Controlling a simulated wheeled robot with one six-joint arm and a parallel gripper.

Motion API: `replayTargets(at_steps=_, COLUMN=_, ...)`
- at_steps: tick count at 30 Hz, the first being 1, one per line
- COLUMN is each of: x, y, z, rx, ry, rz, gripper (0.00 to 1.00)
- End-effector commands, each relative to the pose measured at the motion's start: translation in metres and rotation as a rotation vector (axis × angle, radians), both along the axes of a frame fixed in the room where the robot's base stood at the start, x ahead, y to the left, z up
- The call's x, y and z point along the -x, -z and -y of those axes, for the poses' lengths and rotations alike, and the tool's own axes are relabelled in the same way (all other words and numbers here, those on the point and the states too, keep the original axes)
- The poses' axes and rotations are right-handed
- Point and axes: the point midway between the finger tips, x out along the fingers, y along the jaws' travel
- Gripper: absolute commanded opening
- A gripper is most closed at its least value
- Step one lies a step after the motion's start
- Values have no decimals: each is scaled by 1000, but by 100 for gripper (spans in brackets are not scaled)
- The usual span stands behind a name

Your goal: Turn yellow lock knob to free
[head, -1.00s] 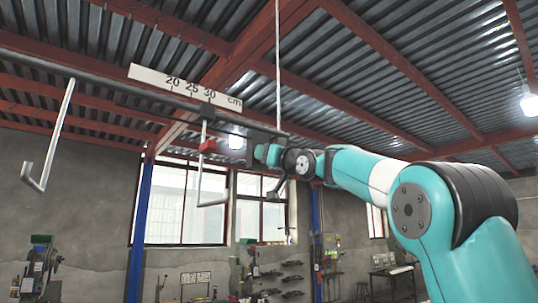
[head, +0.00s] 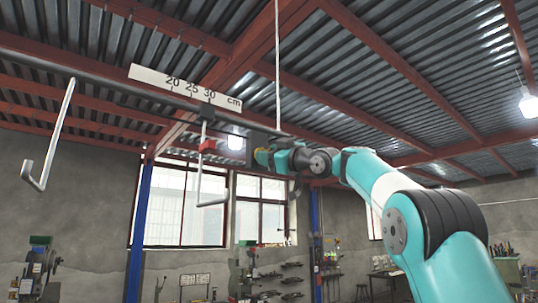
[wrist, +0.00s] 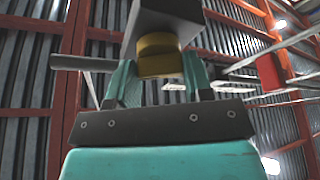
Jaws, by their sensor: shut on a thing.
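The yellow lock knob (wrist: 158,62) sits under a dark block (wrist: 165,18) in the wrist view, with a round collar and a narrower grip part. My gripper (wrist: 160,82) has its teal fingers on both sides of the knob and is shut on it. In the head view my gripper (head: 268,158) is just below the right part of the overhead rail, and a bit of yellow shows at its fingertips. The knob's angle and any lock marking cannot be read.
A dark overhead rail (head: 120,87) carries a white centimetre scale (head: 150,76). A bent rod (head: 56,130) hangs at left, and another (head: 198,180) hangs near a red block (head: 210,147). A thin white cable (head: 278,70) hangs above the rail's right part.

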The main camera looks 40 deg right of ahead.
Motion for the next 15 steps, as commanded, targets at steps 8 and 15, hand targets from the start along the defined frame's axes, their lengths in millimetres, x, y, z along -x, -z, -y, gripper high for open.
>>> replayTargets(at_steps=8, x=0, y=-1, z=2, rx=211, ry=1, rz=7, gripper=23)
replayTargets(at_steps=15, x=0, y=-1, z=2, rx=305, ry=1, rz=10, gripper=23)
